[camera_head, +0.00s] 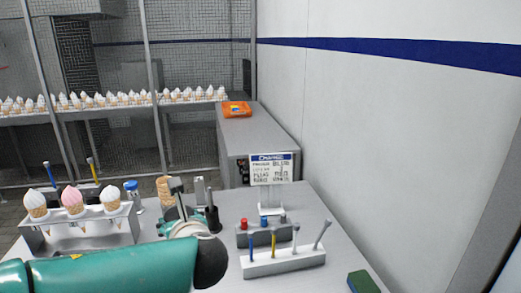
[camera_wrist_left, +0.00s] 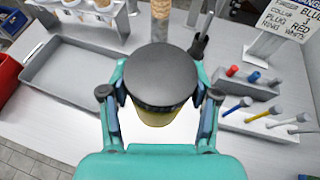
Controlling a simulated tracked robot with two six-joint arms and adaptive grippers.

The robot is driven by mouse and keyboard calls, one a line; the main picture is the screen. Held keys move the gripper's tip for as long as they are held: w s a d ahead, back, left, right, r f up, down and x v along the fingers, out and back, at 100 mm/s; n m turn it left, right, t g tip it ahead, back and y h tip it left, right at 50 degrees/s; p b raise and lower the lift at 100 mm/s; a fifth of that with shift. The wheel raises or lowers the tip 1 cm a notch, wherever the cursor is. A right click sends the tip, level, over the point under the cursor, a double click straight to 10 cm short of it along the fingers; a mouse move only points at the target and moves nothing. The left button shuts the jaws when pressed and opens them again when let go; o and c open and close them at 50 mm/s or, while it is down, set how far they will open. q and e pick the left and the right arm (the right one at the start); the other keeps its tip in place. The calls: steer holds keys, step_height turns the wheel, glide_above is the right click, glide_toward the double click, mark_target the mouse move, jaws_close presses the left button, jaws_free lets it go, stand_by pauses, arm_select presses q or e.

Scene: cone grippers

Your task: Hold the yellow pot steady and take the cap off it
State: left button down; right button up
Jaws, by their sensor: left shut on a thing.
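The yellow pot (camera_wrist_left: 157,118) is in the middle of the left wrist view, with a wide dark grey round cap (camera_wrist_left: 160,72) on its top. My left gripper (camera_wrist_left: 160,92) is shut on the pot, one finger on each side below the cap. Most of the pot's body is hidden under the cap. In the head view my left arm reaches in from the left over the table, and I cannot make out the pot there. My right gripper is in neither view.
A rack with ice cream cones (camera_head: 73,198) stands left on the table (camera_head: 318,205). A bare waffle cone (camera_head: 165,190) stands behind my gripper. A tool rack (camera_head: 283,261), a sign (camera_head: 270,170) and a green block (camera_head: 363,283) are on the right. An empty grey tray (camera_wrist_left: 75,80) lies left.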

arm_select(q)
steer(key=a+f+p, duration=0.3)
steer(key=a+f, duration=0.3)
steer(key=a, duration=0.3)
steer(key=d+f+m+t+h, duration=0.1)
steer(key=d+f+m+h, duration=0.5)
steer(key=d, duration=0.3)
steer(key=shift+s+d+t+h, duration=0.4)
